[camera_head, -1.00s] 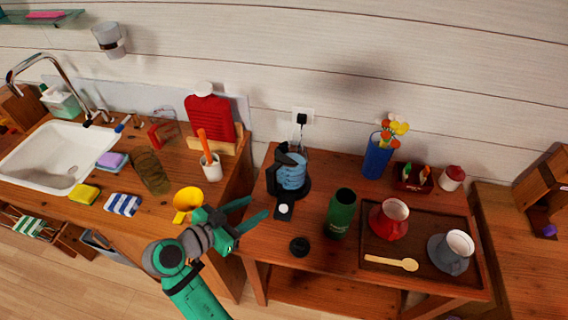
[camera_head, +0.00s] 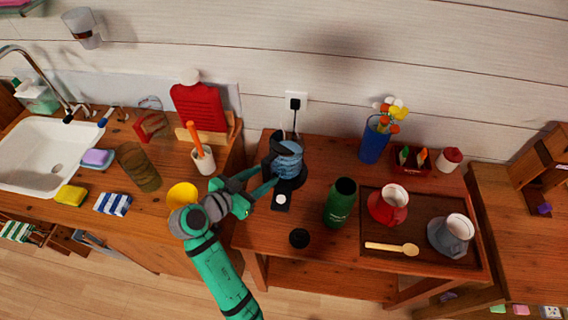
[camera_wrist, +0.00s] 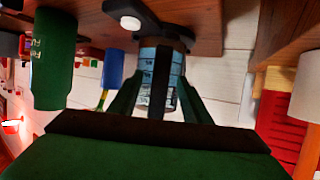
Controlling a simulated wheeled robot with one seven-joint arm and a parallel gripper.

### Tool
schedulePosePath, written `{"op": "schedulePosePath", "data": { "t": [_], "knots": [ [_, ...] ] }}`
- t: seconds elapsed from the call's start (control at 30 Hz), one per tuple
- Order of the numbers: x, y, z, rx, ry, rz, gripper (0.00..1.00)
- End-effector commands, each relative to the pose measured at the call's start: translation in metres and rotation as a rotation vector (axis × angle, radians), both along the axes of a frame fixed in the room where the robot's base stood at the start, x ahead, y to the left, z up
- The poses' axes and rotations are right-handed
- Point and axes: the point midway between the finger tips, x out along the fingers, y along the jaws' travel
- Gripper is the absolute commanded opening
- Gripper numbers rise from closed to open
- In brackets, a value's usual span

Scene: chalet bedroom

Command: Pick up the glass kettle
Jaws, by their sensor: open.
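The glass kettle (camera_head: 288,160), bluish with a black handle and base, stands upright near the back left of the small wooden table (camera_head: 315,265). My gripper (camera_head: 268,175) is open, with its fingers pointing at the kettle's left, handle side. In the wrist view, which looks turned over, the kettle (camera_wrist: 170,65) sits between the two green fingers (camera_wrist: 160,88), its dark handle facing me. I cannot tell whether the fingers touch it. The fingertips partly cover the kettle's lower side in the head view.
A green flask (camera_head: 340,203) and a black lid (camera_head: 299,238) stand right and in front of the kettle. A tray (camera_head: 375,250) holds a red jug and a grey jug. A yellow funnel (camera_head: 182,195) lies left by my wrist. A plug and cord (camera_head: 295,104) hang behind the kettle.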

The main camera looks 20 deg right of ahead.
Motion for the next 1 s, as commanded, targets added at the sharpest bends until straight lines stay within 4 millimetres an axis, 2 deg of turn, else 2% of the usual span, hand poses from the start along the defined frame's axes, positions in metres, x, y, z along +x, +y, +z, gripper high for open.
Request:
{"op": "schedulePosePath", "data": {
  "t": [0.1, 0.2, 0.5, 0.53, 0.57, 0.7, 1.0],
  "knots": [
    [0.005, -0.016, -0.006, 0.001, 0.001, -0.002, 0.44],
    [0.01, -0.024, -0.01, 0.0, 0.001, 0.0, 0.44],
    [0.012, -0.028, -0.012, 0.0, 0.0, 0.002, 0.44],
    [0.012, -0.027, -0.012, 0.0, 0.0, 0.002, 0.41],
    [0.012, -0.027, -0.012, 0.0, 0.0, 0.002, 0.34],
    [0.012, -0.027, -0.012, 0.0, 0.0, 0.002, 0.01],
    [0.012, -0.027, -0.012, 0.0, 0.0, 0.002, 0.0]
  ]
}}
